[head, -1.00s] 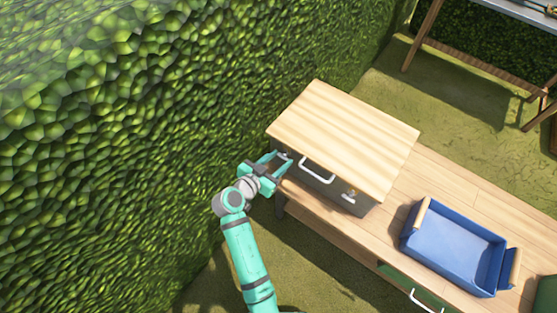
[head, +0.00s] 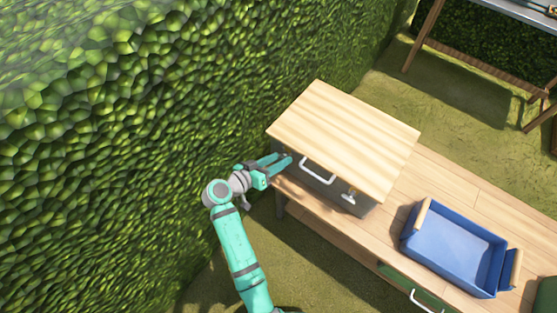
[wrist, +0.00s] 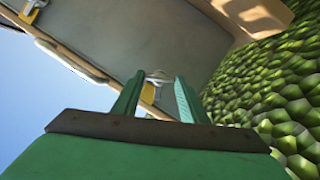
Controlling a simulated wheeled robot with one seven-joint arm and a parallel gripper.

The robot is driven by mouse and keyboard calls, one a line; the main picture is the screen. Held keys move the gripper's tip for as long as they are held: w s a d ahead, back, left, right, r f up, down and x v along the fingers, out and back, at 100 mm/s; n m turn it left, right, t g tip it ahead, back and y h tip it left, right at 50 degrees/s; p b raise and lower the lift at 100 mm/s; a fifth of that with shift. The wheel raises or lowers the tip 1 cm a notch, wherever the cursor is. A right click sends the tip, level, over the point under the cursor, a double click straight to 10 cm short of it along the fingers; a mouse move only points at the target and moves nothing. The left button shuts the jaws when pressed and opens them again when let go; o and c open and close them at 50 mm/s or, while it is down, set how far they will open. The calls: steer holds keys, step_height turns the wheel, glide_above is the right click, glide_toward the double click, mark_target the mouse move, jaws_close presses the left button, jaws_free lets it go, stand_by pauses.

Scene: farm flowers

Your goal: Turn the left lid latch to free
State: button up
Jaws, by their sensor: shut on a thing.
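The box is grey with a light wooden lid (head: 345,135). Its left lid latch (wrist: 153,79) shows a pale metal lever and a yellow part between my fingers in the wrist view. In the head view my fingers mostly hide that latch. My gripper (head: 286,160) is at the left end of the box front, shut on the left latch with its fingers (wrist: 155,92) on either side of it. The right lid latch (head: 349,198) is out of my grip, and it also shows at the top left of the wrist view (wrist: 31,9).
A white handle (head: 318,173) sticks out of the box front between the latches. The box stands on a wooden bench (head: 400,240). A blue crate (head: 455,245) stands on the right. A green hedge (head: 120,120) rises close on the left.

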steer(key=n+h, duration=0.2)
steer(key=n, duration=0.1)
steer(key=n+h, duration=0.1)
steer(key=shift+w+a+f+n+g, duration=0.15)
steer(key=shift+a+f+n+g, duration=0.15)
steer(key=shift+g, duration=0.1)
steer(key=n, duration=0.1)
steer(key=n+h, duration=0.1)
steer(key=n, duration=0.1)
steer(key=n+h, duration=0.1)
steer(key=n, duration=0.1)
steer(key=shift+a+f+t, duration=0.1)
steer(key=shift+f+t, duration=0.15)
steer(key=shift+t, duration=0.05)
steer(key=shift+n, duration=0.3)
steer(key=o, duration=1)
steer(key=shift+o, duration=0.2)
steer(key=shift+r, duration=0.1)
